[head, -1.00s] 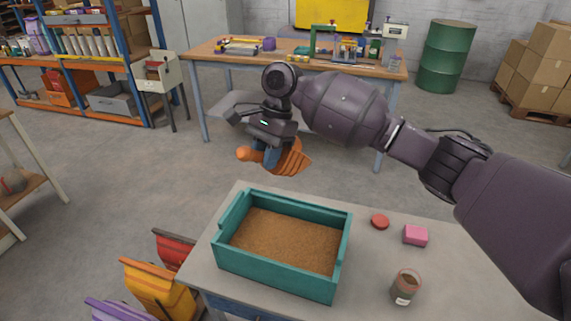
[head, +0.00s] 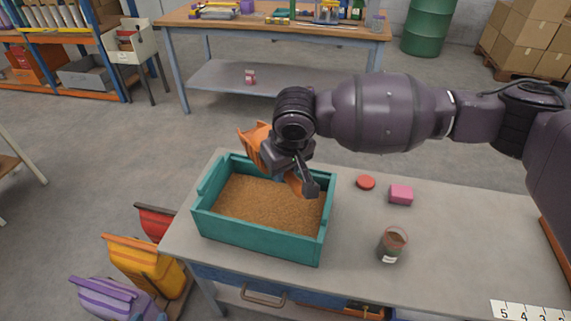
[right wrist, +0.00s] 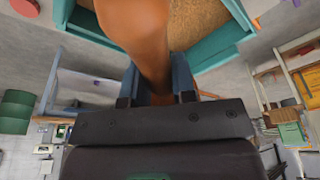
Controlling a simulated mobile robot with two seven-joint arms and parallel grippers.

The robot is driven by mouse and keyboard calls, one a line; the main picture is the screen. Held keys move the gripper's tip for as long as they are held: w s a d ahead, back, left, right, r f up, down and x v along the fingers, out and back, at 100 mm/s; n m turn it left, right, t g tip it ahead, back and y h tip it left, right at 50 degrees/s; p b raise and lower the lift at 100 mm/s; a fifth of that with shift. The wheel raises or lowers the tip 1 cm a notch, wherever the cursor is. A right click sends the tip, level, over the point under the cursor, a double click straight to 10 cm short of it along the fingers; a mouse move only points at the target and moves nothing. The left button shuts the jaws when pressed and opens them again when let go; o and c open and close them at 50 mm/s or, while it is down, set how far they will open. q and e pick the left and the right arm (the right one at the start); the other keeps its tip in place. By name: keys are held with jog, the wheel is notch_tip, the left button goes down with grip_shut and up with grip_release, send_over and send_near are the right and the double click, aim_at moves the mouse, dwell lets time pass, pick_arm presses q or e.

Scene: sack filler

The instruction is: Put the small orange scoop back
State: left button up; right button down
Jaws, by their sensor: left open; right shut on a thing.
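The small orange scoop (head: 255,141) is in my right gripper (head: 287,178), held over the far side of the teal bin. Its ribbed bowl points up and left, and its other end shows below the gripper. The right wrist view shows the orange scoop (right wrist: 138,30) between the blue-grey fingers of my right gripper (right wrist: 160,88). The teal bin (head: 262,242) stands on the grey table and holds brown grainy material. I cannot tell whether the scoop touches the bin's rim. My left gripper is not in view.
A red disc (head: 366,182), a pink block (head: 401,195) and a glass jar (head: 392,244) with brown contents stand right of the bin. Red, yellow and purple sacks (head: 145,262) stand at the lower left. A workbench (head: 270,28) is behind.

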pick_arm(q)
jog(key=shift+s+a+f, duration=0.1)
jog(key=shift+s+f, duration=0.3)
jog(key=shift+s, duration=0.05)
